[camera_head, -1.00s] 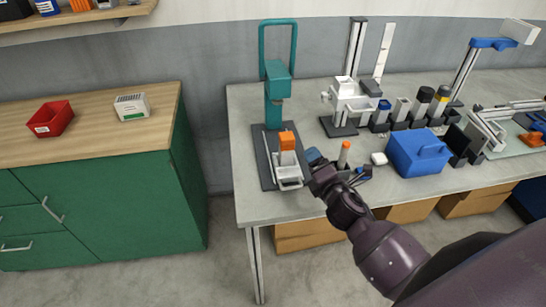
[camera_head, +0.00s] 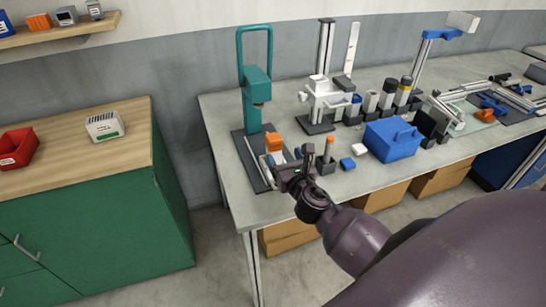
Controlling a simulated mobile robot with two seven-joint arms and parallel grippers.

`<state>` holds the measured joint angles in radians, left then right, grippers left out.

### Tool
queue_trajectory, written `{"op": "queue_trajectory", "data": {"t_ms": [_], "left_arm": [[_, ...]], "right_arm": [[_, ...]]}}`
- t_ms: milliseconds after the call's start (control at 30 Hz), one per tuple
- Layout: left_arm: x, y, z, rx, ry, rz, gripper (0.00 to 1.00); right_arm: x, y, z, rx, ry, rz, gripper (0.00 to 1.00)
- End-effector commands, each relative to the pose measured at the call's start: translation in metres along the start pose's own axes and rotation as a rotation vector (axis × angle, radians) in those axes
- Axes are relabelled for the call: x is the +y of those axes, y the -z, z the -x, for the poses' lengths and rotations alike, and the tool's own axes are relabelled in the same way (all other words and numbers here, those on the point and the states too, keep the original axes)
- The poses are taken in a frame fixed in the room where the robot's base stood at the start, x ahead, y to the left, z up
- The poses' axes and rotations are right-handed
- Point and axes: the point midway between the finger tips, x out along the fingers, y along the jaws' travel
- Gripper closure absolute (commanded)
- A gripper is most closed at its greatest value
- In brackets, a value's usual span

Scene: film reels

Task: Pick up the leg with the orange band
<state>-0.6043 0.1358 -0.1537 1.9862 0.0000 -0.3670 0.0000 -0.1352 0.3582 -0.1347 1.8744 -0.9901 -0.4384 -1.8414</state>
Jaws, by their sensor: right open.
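My right gripper (camera_head: 296,167) is open and seems empty, just left of that cylinder. It is in front of the teal press (camera_head: 256,92) and hides part of the press's base. An orange block (camera_head: 274,142) shows at that base, close beyond the gripper. My left gripper is not in view.
A blue block (camera_head: 347,163), a small white piece (camera_head: 359,149) and a blue tote (camera_head: 393,141) lie right of the cylinder. Several cylinders, one with a yellow band (camera_head: 405,84), stand in dark holders behind. The bench's (camera_head: 220,137) front left is clear.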

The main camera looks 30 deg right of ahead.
Motion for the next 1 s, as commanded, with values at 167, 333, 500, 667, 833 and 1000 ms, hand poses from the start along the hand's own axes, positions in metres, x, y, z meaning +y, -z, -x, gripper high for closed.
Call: {"op": "queue_trajectory", "data": {"t_ms": [167, 333, 500, 667, 833, 1000], "left_arm": [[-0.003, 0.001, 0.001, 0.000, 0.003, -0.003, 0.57], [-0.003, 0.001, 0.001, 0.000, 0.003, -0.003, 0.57], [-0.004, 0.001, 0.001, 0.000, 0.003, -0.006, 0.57], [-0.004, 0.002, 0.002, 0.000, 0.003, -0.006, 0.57], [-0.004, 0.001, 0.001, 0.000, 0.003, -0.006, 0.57], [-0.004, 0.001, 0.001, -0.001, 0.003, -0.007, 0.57]], "right_arm": [[0.000, -0.001, -0.027, -0.002, 0.000, -0.002, 0.26], [0.000, 0.000, -0.041, 0.000, 0.000, -0.003, 0.26], [-0.001, -0.001, -0.052, -0.001, 0.000, -0.004, 0.26], [-0.002, -0.001, -0.075, -0.001, 0.000, -0.005, 0.26], [-0.002, 0.000, -0.092, 0.000, 0.000, -0.005, 0.26], [-0.002, 0.000, -0.095, 0.001, -0.001, -0.004, 0.26]]}}
